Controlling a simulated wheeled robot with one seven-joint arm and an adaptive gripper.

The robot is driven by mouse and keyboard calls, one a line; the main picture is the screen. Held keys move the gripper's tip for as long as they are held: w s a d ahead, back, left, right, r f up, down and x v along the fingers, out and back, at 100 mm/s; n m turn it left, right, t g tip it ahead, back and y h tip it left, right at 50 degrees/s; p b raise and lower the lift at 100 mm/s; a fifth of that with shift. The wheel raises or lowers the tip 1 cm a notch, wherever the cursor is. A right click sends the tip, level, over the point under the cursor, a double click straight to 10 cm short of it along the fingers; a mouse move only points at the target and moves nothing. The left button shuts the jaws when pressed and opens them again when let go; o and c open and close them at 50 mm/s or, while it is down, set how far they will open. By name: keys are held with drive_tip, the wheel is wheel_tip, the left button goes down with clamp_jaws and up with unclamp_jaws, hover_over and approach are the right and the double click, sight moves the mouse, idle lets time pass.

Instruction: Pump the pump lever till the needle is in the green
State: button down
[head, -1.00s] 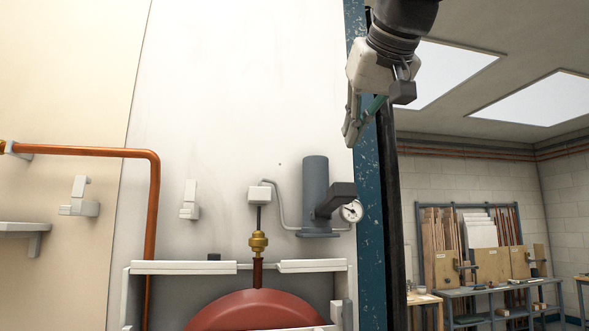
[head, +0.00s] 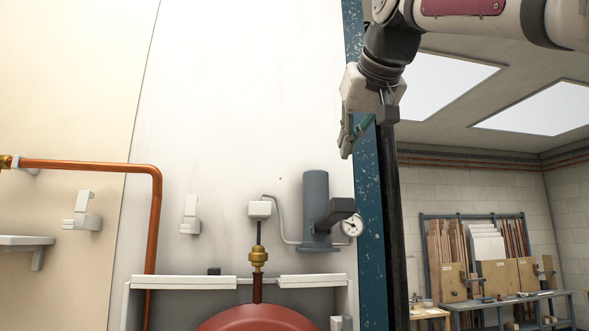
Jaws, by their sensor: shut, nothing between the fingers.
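A grey-blue pump cylinder (head: 316,203) stands upright on a small base against the white wall, in the lower middle of the head view. A dark lever (head: 336,212) sticks out from it toward the right front. A small round white gauge (head: 353,225) sits just right of the lever, partly covered by it; its needle is too small to read. My gripper (head: 347,150) is shut and empty. It points down in front of the blue post, above and slightly right of the lever in the picture, apart from it.
A thin grey pipe links the pump to a white box (head: 260,209) above a brass fitting (head: 258,257) and red tank (head: 258,318). A copper pipe (head: 156,220) runs at left. The blue post (head: 368,200) stands right of the gauge. The wall above the pump is bare.

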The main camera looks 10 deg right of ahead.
hover_over(344, 199)
drive_tip(key=w, duration=0.2)
wheel_tip(344, 199, down, 2)
drive_tip(key=shift+s+d+f, duration=0.1)
drive_tip(key=shift+d+f, duration=0.05)
drive_tip(key=shift+f, duration=0.1)
drive_tip(key=f, duration=0.3)
drive_tip(key=shift+s+f+b, duration=0.1)
drive_tip(key=shift+s+b, duration=0.15)
drive_tip(key=shift+b, duration=0.1)
drive_tip(key=shift+s+f, duration=0.15)
drive_tip(key=shift+f, duration=0.2)
drive_tip(key=shift+f+b, duration=0.15)
drive_tip(key=shift+b, duration=0.15)
